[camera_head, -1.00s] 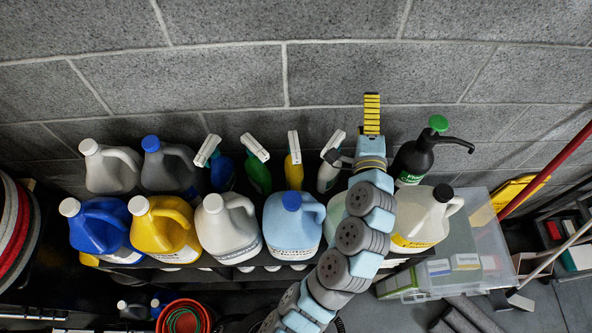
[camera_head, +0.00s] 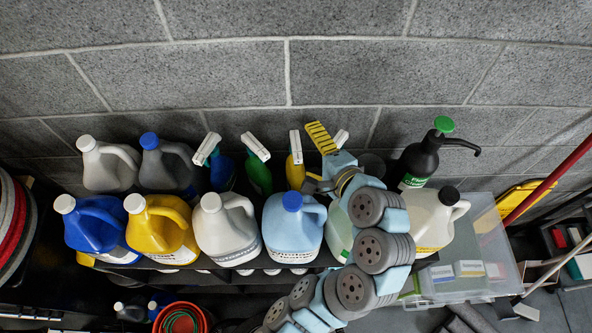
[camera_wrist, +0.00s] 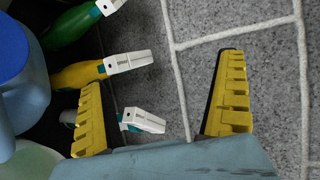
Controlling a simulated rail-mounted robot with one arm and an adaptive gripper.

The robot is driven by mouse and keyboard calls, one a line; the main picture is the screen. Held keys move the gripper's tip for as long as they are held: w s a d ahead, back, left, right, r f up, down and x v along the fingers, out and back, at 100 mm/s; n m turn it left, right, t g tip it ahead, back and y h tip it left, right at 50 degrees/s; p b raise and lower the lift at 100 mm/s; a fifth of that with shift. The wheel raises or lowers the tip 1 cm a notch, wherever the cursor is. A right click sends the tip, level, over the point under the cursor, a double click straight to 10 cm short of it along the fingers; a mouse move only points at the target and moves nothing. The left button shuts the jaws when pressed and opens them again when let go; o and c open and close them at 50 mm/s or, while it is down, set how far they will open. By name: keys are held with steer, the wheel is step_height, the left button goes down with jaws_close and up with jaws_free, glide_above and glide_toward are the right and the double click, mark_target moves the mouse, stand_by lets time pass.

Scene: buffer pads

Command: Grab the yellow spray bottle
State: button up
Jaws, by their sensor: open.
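The yellow spray bottle (camera_head: 294,174), with a white trigger head, stands upright in the back row of the shelf, behind the light blue jug (camera_head: 294,225). In the wrist view the yellow spray bottle (camera_wrist: 76,76) is at the left, with its white head pointing right. My gripper (camera_head: 318,136) is just right of its head in the head view. In the wrist view my gripper (camera_wrist: 160,70) is open and empty, and the bottle lies beyond the left finger, not between the fingers. The bottle's lower body is hidden.
A green spray bottle (camera_head: 258,172) stands left of the yellow one. Another white spray head (camera_wrist: 142,121) shows between my fingers in the wrist view. A black pump bottle (camera_head: 418,158) stands right. The block wall (camera_head: 200,75) is close behind; several jugs line the front.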

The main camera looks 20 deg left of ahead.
mark_target(297, 153)
steer(key=shift+w+a+f+p, duration=0.5)
steer(key=shift+a+f, duration=0.3)
steer(key=shift+f, duration=0.7)
steer(key=shift+w+a+f+p, duration=0.35)
steer(key=shift+w+a+f, duration=0.4)
steer(key=shift+f, duration=0.8)
steer(key=shift+w+a+f+p, duration=0.45)
steer(key=shift+a+f, duration=0.45)
steer(key=shift+f, duration=0.6)
steer(key=shift+w+a+f, duration=0.3)
steer(key=shift+a+f, duration=0.05)
steer(key=shift+a, duration=0.05)
